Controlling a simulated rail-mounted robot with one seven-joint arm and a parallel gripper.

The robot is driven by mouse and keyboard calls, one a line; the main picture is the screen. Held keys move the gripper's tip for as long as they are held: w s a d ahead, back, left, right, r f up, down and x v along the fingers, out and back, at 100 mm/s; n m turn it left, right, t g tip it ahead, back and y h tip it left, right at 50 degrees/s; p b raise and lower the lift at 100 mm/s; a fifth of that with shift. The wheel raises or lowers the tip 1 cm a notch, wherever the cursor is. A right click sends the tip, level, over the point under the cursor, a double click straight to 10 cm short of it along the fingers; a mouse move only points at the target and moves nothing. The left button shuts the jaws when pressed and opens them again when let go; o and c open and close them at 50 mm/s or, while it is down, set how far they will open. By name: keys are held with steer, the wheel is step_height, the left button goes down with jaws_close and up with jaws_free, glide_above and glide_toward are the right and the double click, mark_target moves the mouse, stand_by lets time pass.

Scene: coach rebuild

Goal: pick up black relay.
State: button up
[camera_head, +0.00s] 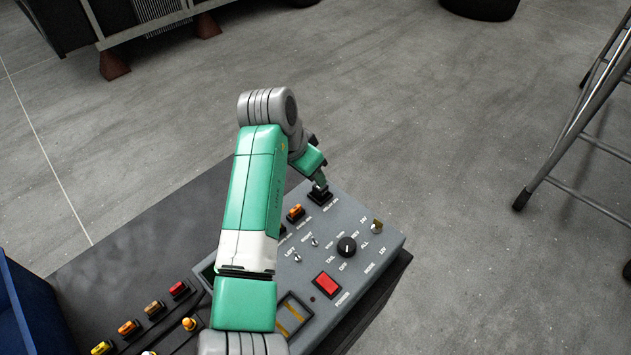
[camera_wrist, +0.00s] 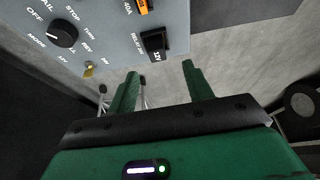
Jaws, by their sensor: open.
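The black relay (camera_head: 320,195) sits upright at the far edge of the grey control panel (camera_head: 385,240), in a black seat. It also shows in the wrist view (camera_wrist: 156,45), marked 12V, beside a RELAY label. My gripper (camera_head: 318,180) is just above the relay in the head view, its fingers small and partly merged with the relay. In the wrist view my gripper (camera_wrist: 162,68) is open and empty, with one green finger on each side. The relay shows ahead of the gap between the fingertips. I cannot tell whether a finger touches it.
Orange fuse (camera_head: 295,212) sits left of the relay. The panel also bears a black rotary knob (camera_head: 347,247), a red button (camera_head: 327,284) and toggle switches. Several coloured fuses line the dark bench (camera_head: 110,260). A blue bin (camera_head: 22,315) stands left, a metal ladder (camera_head: 575,125) right.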

mark_target(320, 191)
steer(key=b+x, duration=0.2)
steer(key=x, duration=0.5)
steer(key=shift+d+f+b, duration=0.25)
steer(key=shift+f+b, duration=0.1)
steer(key=c, duration=1.1)
